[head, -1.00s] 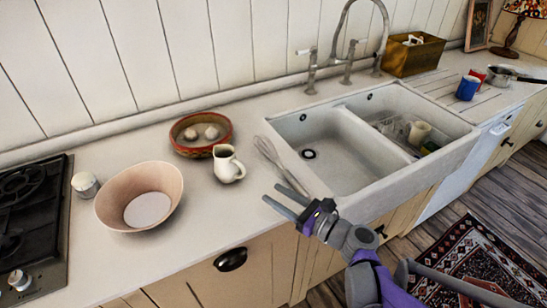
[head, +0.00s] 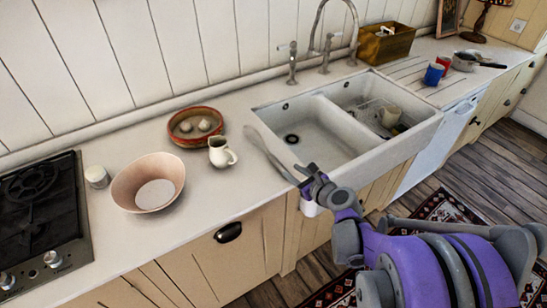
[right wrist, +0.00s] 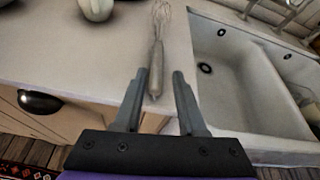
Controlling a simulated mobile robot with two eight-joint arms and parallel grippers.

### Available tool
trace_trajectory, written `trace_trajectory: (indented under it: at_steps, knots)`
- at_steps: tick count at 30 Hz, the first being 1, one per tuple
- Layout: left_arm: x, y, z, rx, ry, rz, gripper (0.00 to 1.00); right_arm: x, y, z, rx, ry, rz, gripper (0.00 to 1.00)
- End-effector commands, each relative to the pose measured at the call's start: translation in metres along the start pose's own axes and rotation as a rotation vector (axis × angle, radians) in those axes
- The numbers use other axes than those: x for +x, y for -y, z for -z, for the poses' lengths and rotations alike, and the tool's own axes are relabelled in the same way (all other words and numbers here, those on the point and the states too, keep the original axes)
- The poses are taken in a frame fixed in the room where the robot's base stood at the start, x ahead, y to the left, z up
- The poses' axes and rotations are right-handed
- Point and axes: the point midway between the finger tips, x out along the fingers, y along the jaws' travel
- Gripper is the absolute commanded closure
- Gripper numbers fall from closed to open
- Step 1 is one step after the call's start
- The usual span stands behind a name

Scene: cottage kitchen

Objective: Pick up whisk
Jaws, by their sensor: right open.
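The whisk (right wrist: 156,58) lies on the counter between the pitcher and the sink. In the right wrist view its wire end points away from me and its pale handle points toward my right gripper (right wrist: 157,86). The gripper is open and empty, and the handle end shows between its two fingertips. I cannot tell whether the fingers are level with the handle. In the head view the whisk (head: 262,146) is thin and faint, and my right gripper (head: 302,176) is at its handle end by the counter's front edge. My left gripper is not in view.
A cream pitcher (head: 221,153) stands left of the whisk, with a red-rimmed bowl (head: 178,138) and a pink bowl (head: 127,186) further left. The white double sink (head: 350,170) is close on the right. A stove (head: 60,215) is at the far left.

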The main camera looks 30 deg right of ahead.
Motion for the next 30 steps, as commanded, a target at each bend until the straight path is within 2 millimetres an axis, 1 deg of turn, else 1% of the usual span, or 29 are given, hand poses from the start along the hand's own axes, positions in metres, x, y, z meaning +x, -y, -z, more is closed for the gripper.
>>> trace_trajectory:
  at_steps: [1,3,11,15,19,23,29,30]
  knots:
    - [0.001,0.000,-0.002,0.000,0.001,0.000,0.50,0.009,-0.001,0.002,0.000,0.000,-0.002,0.60]
    - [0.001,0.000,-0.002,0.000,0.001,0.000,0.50,0.018,-0.001,0.001,0.000,0.000,-0.002,0.60]
    - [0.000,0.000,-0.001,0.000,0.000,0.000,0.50,0.038,-0.002,0.002,0.000,0.001,-0.002,0.60]
    - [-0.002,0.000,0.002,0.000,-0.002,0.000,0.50,0.058,-0.005,0.003,0.000,0.002,-0.004,0.60]
    - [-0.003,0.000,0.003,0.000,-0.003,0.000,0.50,0.074,-0.004,0.004,0.000,0.002,-0.002,0.60]
    - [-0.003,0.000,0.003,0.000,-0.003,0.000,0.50,0.080,-0.005,0.004,0.001,0.001,-0.002,0.60]
    - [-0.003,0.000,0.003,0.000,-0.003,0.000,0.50,0.080,-0.004,0.004,0.001,0.001,-0.002,0.60]
    - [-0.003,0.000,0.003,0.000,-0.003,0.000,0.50,0.080,-0.004,0.004,0.001,0.001,-0.002,0.67]
